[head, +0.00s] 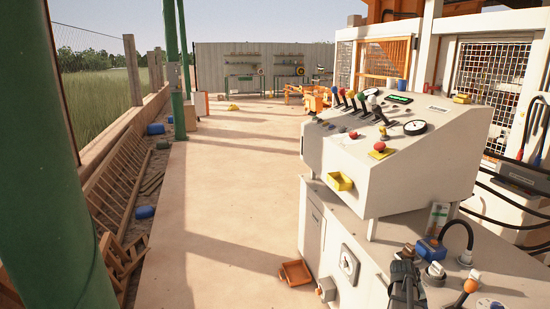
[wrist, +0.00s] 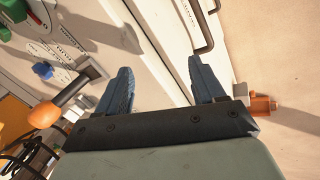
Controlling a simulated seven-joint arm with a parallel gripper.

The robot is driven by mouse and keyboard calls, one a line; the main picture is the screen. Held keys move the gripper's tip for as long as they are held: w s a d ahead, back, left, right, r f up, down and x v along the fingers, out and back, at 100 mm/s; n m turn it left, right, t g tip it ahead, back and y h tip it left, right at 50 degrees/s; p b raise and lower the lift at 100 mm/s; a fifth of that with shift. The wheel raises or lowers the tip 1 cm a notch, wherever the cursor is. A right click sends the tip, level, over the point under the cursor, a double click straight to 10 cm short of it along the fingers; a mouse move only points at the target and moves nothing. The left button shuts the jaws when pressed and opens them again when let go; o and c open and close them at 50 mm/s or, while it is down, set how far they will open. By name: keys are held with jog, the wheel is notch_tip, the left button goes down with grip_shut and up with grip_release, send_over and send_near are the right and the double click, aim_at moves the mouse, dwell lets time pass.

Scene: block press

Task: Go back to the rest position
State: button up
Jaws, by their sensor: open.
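My gripper (wrist: 160,84) shows in the wrist view with its two blue-grey fingers apart and nothing between them. The pale cabinet edge lies behind the fingers. In the head view a dark shape that looks like my gripper (head: 405,282) is at the bottom right, over the cabinet's lower top. An orange-knobbed lever (wrist: 46,114) is left of the fingers in the wrist view, apart from them. That lever (head: 469,286) stands right of the gripper in the head view.
The control console (head: 420,155) with several coloured levers rises behind the gripper. A blue box (head: 430,250) and a black cable (head: 461,228) are close by on the lower top. An orange tray (head: 296,273) lies on the ground. The paved path (head: 220,220) to the left is clear.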

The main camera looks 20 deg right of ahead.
jog(key=s+a+f+g+y, duration=0.1)
jog(key=s+a+f+y, duration=0.25)
jog(key=a+f, duration=0.85)
jog(key=s+a+f+g+y, duration=0.15)
jog(key=s+a+f, duration=0.25)
jog(key=a+f, duration=0.75)
jog(key=s+a+f+n+g, duration=0.2)
jog(key=s+a+f, duration=0.1)
jog(key=s+a, duration=0.6)
jog(key=s+a+f+n+g, duration=0.1)
jog(key=s+a+f, duration=0.3)
jog(key=s+a, duration=0.6)
jog(key=a+n, duration=0.1)
jog(key=a, duration=0.3)
jog(key=shift+s+f+g, duration=0.15)
jog(key=shift+f+g, duration=0.1)
jog(key=shift+g, duration=0.1)
